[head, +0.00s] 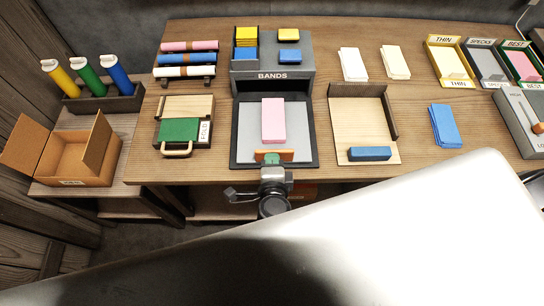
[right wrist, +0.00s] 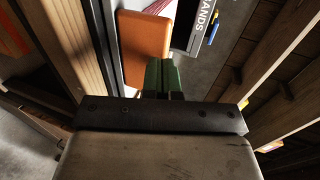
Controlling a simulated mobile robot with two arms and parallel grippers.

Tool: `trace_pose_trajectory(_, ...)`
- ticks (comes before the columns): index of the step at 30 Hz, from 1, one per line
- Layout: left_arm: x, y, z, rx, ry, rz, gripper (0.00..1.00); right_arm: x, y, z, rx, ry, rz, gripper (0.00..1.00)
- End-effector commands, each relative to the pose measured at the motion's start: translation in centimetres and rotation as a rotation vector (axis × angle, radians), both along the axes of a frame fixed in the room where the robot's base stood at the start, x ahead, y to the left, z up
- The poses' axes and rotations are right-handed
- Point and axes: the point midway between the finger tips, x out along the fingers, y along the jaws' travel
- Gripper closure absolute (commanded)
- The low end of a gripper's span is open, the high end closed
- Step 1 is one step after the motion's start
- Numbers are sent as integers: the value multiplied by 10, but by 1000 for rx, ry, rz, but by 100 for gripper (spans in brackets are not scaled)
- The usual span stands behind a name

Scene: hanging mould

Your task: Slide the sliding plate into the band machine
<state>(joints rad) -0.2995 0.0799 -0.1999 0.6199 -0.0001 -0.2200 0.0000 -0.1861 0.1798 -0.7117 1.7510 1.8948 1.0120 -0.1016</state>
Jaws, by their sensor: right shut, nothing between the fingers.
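The band machine (head: 272,76), a dark grey box labelled BANDS, stands at the back of the table. The grey sliding plate (head: 300,134) lies in front of its opening, with a pink block (head: 273,120) on it. An orange upright piece (head: 287,155) is at the plate's front edge; it also shows in the right wrist view (right wrist: 145,42). My right gripper (head: 272,158) is shut and empty, its green fingertips (right wrist: 162,74) at the orange piece; I cannot tell whether they touch. My left gripper is not in view.
A wooden tray (head: 350,118) with a blue block (head: 370,153) stands right of the plate. A wooden holder with a green pad (head: 179,131) stands left. A cardboard box (head: 75,150) is at far left. My own silver body part covers the lower view.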

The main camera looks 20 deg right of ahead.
Motion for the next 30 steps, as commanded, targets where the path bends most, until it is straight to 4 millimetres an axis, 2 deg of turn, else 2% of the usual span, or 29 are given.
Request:
trace_pose_trajectory(13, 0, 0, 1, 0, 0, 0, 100, 3, -1, 0, 0, 0, 0, 100)
trace_pose_trajectory(17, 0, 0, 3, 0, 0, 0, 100, 11, -3, 0, 0, 0, -1, 100)
trace_pose_trajectory(23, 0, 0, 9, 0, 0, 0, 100, 42, -12, 2, 1, -2, -3, 100)
trace_pose_trajectory(30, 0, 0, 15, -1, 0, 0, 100, 99, -28, 2, 1, -2, -3, 100)
